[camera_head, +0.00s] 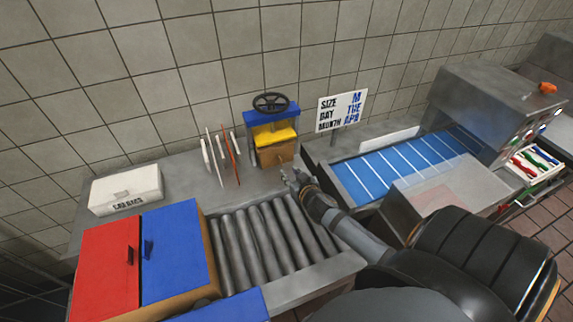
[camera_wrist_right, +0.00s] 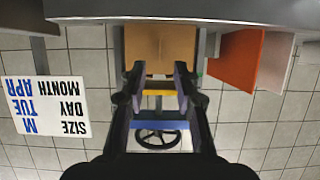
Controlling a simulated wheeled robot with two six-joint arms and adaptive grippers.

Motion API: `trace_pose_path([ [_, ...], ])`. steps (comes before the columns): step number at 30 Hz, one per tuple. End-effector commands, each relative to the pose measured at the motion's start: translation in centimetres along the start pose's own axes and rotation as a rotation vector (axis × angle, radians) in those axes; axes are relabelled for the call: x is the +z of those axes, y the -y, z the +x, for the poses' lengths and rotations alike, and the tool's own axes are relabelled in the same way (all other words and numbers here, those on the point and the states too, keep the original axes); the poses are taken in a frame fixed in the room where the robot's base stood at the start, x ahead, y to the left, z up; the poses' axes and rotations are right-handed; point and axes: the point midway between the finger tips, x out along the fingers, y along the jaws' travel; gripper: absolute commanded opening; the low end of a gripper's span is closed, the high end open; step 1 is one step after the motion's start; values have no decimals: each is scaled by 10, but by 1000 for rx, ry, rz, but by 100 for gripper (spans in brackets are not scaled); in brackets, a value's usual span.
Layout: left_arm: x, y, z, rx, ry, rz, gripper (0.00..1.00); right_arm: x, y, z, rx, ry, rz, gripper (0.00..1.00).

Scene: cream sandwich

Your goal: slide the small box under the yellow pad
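The small brown box (camera_head: 277,153) stands at the press, directly below the yellow pad (camera_head: 275,135) in the head view. I cannot tell how far in it sits. The right wrist view is upside down and shows the box (camera_wrist_right: 160,45) beyond the fingers, with the yellow pad (camera_wrist_right: 154,92) and the blue top with its black wheel. My right gripper (camera_head: 288,174) is at the near side of the box. Its two fingers (camera_wrist_right: 157,75) are apart with nothing between them; whether they touch the box is unclear. My left gripper is not in view.
Upright thin panels (camera_head: 222,155) stand left of the press. A sign (camera_head: 341,111) and a blue conveyor (camera_head: 412,165) are to the right. Grey rollers (camera_head: 265,240) lie in front. Red and blue lidded bins (camera_head: 170,250) and a white box (camera_head: 125,190) are at left.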

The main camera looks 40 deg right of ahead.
Motion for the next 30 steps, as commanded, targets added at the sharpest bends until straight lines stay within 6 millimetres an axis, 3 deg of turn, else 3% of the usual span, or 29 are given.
trace_pose_path([
  [6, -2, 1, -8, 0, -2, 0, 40, -2, 0, 42, 0, -1, 3, 30],
  [12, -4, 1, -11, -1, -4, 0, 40, -1, 0, 67, 0, 1, 2, 30],
  [24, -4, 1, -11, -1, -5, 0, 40, 0, 0, 75, -1, 0, 1, 30],
  [30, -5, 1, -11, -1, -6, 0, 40, 0, 0, 75, -1, 0, 1, 6],
])
